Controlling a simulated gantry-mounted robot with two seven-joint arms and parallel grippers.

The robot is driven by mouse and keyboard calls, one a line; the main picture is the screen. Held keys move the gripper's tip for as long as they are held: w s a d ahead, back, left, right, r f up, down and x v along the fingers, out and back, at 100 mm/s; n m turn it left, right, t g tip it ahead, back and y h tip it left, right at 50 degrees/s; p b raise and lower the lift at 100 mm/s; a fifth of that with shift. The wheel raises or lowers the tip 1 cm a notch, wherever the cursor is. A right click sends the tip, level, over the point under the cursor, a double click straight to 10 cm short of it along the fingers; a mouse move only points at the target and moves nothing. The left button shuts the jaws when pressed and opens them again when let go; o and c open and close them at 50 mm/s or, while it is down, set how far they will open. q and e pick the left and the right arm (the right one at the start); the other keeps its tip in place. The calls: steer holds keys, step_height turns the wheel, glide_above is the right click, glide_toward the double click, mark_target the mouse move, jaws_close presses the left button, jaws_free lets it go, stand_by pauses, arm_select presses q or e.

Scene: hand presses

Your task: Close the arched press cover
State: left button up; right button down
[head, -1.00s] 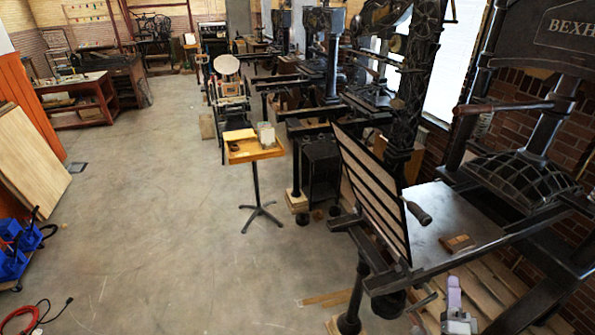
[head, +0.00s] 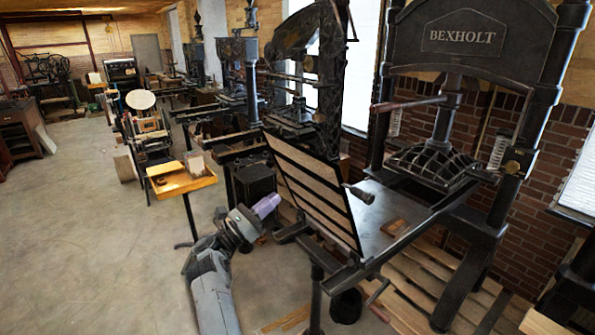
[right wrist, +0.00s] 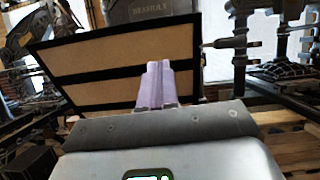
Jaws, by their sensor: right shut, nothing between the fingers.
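The arched press (head: 460,35) with its BEXHOLT plate stands at the right in the head view. Its cover (head: 311,188), a dark frame with pale panels and dark bars, stands tilted up at the left end of the flat press bed (head: 375,215). The cover also fills much of the right wrist view (right wrist: 115,62). My right gripper (head: 267,205) is shut and empty, with lavender fingers, on the left side of the cover. The fingers (right wrist: 158,85) overlap the cover in the right wrist view; I cannot tell whether they touch it. My left gripper is out of view.
A wooden-handled lever (head: 408,104) juts left from the press above the bed. A small brown block (head: 394,226) lies on the bed. A yellow-topped stand (head: 181,180) is left of my right arm. Open floor lies farther left.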

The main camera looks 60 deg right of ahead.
steer(key=r, duration=0.2)
steer(key=p, duration=0.6)
glide_toward(317, 158)
steer(key=shift+m, duration=0.3)
steer(key=x, duration=0.6)
steer(key=shift+w+r, duration=0.15)
steer(key=shift+w, duration=0.05)
steer(key=shift+s+d, duration=0.2)
steer(key=shift+d, duration=0.2)
steer(key=shift+d, duration=0.1)
